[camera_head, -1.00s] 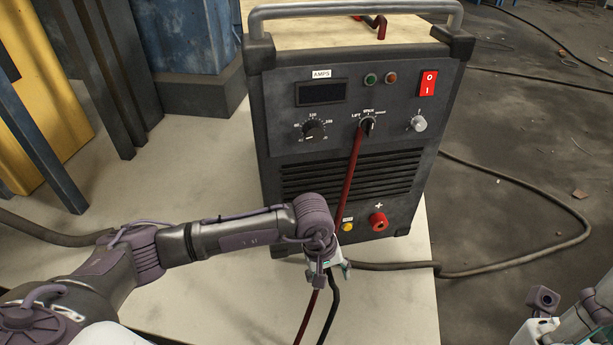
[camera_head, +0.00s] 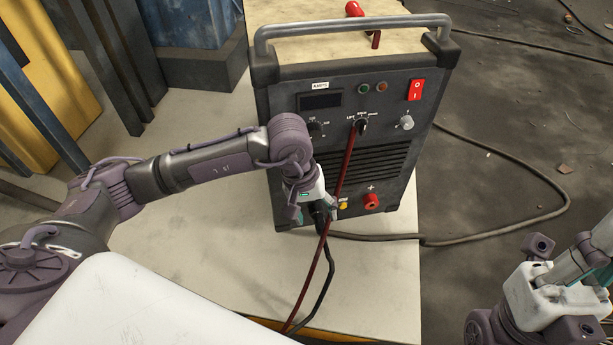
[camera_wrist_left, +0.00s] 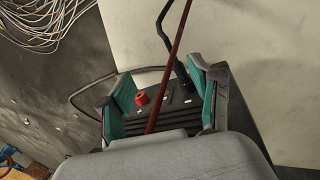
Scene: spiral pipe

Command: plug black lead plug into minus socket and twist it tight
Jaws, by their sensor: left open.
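The welding machine (camera_head: 335,165) stands upright on a pale tabletop. The black lead (camera_head: 326,270) rises from the table to its lower left front, where the black plug (camera_head: 320,214) shows beside my left gripper (camera_head: 318,210). The minus socket is hidden there. In the left wrist view my left gripper (camera_wrist_left: 166,98) is open, its teal-padded fingers apart. The black lead (camera_wrist_left: 166,40) runs to the front panel near the right finger; whether its plug is seated I cannot tell. My right gripper (camera_head: 550,290) is at the lower right, its jaws unclear.
The red plus socket (camera_head: 371,202) and a yellow socket (camera_head: 343,206) sit right of the gripper. A red lead (camera_head: 345,175) crosses the panel front, and between the fingers in the wrist view. A dark cable (camera_head: 480,238) runs right.

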